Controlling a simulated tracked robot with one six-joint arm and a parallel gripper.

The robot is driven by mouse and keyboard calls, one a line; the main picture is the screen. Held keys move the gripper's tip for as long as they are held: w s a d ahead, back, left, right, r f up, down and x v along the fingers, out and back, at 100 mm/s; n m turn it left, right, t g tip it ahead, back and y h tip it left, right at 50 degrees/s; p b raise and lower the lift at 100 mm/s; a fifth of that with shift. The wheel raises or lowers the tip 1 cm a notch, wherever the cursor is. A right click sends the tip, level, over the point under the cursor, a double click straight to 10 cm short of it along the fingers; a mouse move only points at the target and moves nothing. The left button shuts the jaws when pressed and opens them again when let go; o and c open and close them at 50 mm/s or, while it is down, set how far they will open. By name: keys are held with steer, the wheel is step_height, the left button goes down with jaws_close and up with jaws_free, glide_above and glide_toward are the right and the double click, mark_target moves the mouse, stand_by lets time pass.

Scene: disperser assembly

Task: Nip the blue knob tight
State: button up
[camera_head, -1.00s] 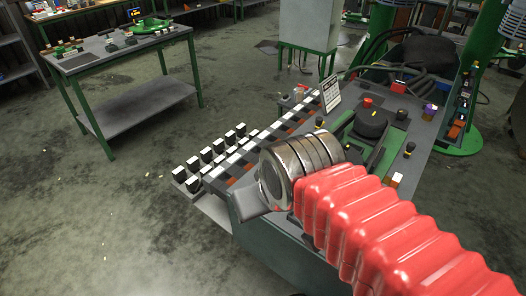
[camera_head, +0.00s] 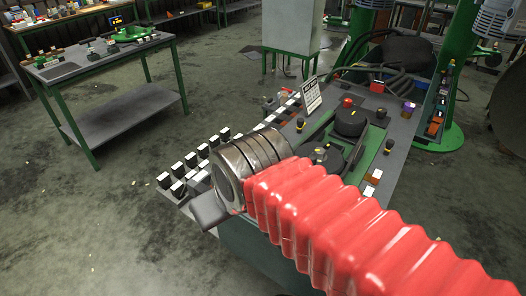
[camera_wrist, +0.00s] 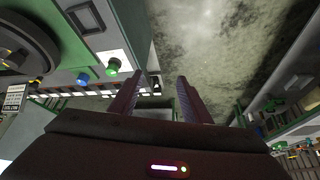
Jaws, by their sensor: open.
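The blue knob (camera_wrist: 83,78) shows in the wrist view on the grey panel, left of my fingers. A green knob (camera_wrist: 113,66) sits just right of it, closer to my gripper. My gripper (camera_wrist: 162,78) is open, with two dark reddish fingers apart and nothing between them. The fingers are beside the panel's edge, apart from the blue knob. In the head view my red-sleeved arm covers part of the bench. I cannot make out the blue knob or my fingers there.
A separate table (camera_head: 100,62) stands back left, with open floor between.

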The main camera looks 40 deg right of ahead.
steer(key=w+d+r+n+g, duration=0.3)
steer(key=w+d+r+n, duration=0.25)
steer(key=w+d, duration=0.6)
steer(key=w+d+f+n+g, duration=0.2)
steer(key=w+d+f+n, duration=0.1)
steer(key=w+d, duration=0.6)
steer(key=d, duration=0.4)
steer(key=shift+w+g, duration=0.3)
step_height(320, 180, down, 14)
steer(key=shift+r, duration=0.15)
steer(key=shift+c, duration=0.3)
steer(key=c, duration=1)
